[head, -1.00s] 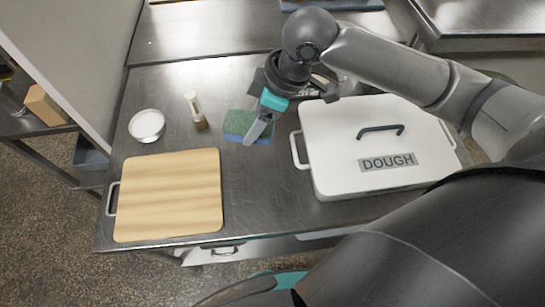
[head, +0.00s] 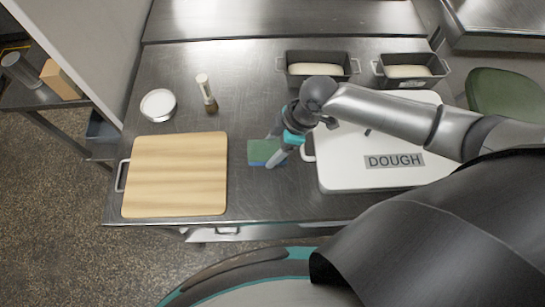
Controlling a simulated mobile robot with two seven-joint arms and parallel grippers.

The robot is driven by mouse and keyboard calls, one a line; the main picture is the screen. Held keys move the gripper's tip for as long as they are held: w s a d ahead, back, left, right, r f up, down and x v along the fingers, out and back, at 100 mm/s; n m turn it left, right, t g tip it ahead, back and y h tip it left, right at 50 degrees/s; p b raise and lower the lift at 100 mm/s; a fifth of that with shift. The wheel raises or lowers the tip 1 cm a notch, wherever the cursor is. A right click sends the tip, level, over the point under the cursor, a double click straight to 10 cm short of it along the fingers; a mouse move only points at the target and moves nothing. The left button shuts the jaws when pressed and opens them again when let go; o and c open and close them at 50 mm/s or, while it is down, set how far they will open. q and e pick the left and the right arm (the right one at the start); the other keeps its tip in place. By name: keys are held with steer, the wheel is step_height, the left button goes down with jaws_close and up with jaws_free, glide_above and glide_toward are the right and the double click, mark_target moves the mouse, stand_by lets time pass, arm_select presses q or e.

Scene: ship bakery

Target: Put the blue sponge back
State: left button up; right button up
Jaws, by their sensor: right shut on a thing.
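The blue sponge (head: 260,151), with a green top face and blue showing along its lower edge, is in the head view just right of the wooden board (head: 175,172). My right gripper (head: 274,155) is shut on the sponge at its right side, and its fingers hide part of it. The sponge is at or close to the steel table top; I cannot tell whether it touches. My left gripper is out of view.
The white DOUGH box (head: 345,172) stands close to the right of my right gripper. Two dark loaf tins (head: 318,80) (head: 410,84) stand behind it. Bare steel lies behind the sponge.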

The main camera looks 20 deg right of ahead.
steer(key=shift+f+b, duration=0.35)
steer(key=shift+f, duration=2.55)
steer(key=shift+f, duration=0.2)
steer(key=o, duration=1.2)
steer(key=shift+r, duration=0.1)
steer(key=shift+r, duration=0.2)
steer(key=p+v, duration=0.1)
steer(key=v, duration=1.1)
